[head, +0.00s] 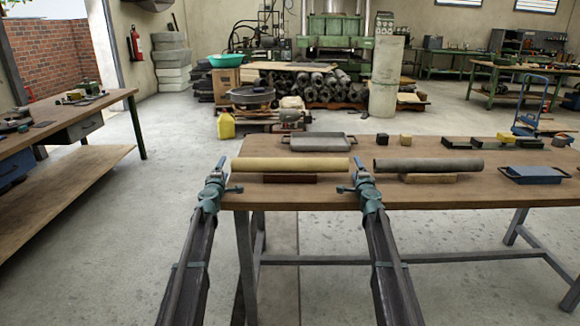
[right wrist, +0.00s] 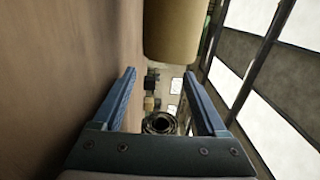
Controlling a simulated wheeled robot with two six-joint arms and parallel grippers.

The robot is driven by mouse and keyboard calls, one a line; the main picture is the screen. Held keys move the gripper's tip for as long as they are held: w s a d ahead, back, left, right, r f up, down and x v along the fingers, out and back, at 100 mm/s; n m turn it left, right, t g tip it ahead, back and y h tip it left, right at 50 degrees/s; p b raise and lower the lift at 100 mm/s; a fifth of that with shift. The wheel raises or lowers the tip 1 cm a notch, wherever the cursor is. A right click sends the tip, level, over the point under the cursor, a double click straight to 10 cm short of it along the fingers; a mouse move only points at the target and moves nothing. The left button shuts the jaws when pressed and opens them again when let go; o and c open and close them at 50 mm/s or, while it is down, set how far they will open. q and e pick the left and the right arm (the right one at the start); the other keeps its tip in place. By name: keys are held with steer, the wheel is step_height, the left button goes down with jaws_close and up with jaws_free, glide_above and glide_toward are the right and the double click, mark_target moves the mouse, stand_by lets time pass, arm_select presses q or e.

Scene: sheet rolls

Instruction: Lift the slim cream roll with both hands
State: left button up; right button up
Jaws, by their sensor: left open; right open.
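The slim cream roll (head: 290,164) lies level across a low dark brown rest (head: 290,179) near the front left of the wooden table. My left gripper (head: 226,178) is open near the roll's left end. My right gripper (head: 350,176) is open near its right end, in the gap before the grey roll. In the right wrist view a tan end of the cream roll (right wrist: 174,30) shows at the top, beyond the two open fingers (right wrist: 160,78). Nothing is between those fingers. I cannot tell whether either gripper touches the roll.
A grey tray (head: 318,143) stands behind the cream roll. A blue tray (head: 538,175) and small blocks (head: 382,138) are further right.

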steer(key=shift+w, duration=1.05)
steer(key=shift+s+a, duration=0.1)
steer(key=shift+a, duration=0.3)
arm_select(q)
steer(key=shift+w+d, duration=0.75)
steer(key=shift+w, duration=0.1)
arm_select(e)
steer(key=shift+s+a, duration=0.1)
steer(key=shift+a, duration=0.25)
